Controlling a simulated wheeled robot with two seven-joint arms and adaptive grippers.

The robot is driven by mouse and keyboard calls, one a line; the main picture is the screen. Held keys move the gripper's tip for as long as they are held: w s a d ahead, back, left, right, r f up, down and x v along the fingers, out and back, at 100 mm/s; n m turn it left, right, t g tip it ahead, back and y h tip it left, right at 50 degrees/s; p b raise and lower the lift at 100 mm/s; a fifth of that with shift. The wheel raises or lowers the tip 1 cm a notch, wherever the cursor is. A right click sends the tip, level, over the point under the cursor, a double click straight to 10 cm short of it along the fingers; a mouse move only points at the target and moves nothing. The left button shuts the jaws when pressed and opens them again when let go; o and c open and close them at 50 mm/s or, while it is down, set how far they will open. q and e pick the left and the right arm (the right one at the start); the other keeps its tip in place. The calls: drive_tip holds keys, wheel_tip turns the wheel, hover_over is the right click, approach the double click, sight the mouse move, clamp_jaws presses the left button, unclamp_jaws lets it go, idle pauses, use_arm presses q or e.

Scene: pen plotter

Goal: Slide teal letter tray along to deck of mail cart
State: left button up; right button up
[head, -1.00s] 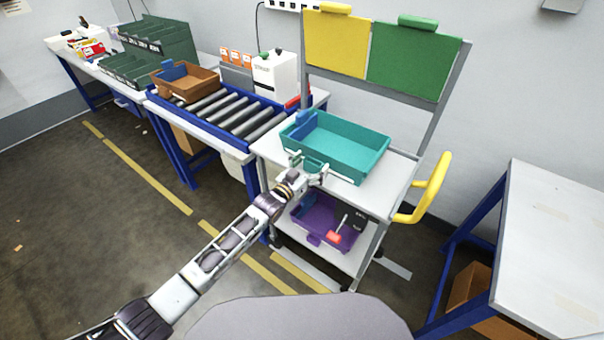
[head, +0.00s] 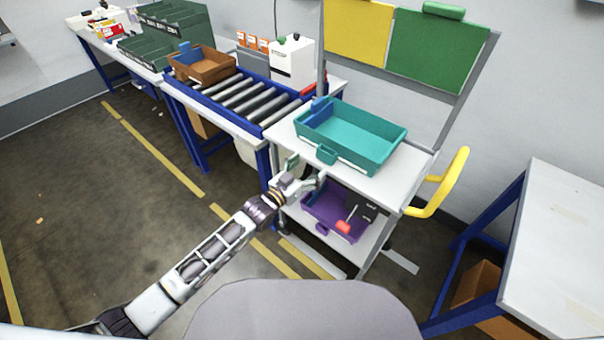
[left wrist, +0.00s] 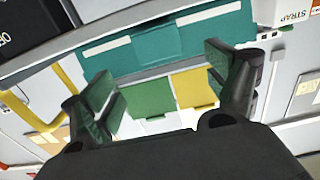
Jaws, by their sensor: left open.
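The teal letter tray (head: 350,138) sits on the white upper deck (head: 408,180) of the mail cart, with a blue piece at its far left corner and a teal handle on its near side. My left gripper (head: 306,172) is open and empty, just in front of and below that handle, apart from it. In the left wrist view the tray's teal side (left wrist: 170,42) spans the top, beyond the open fingers (left wrist: 164,82). My right gripper is not in view.
A roller conveyor (head: 243,99) adjoins the cart on the left, with a brown tray (head: 205,68) at its far end. A purple tray (head: 330,212) is on the lower shelf. The yellow handle (head: 447,186) is at right. A white table (head: 565,240) stands farther right.

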use_arm(q)
drive_tip(key=shift+v, duration=1.65)
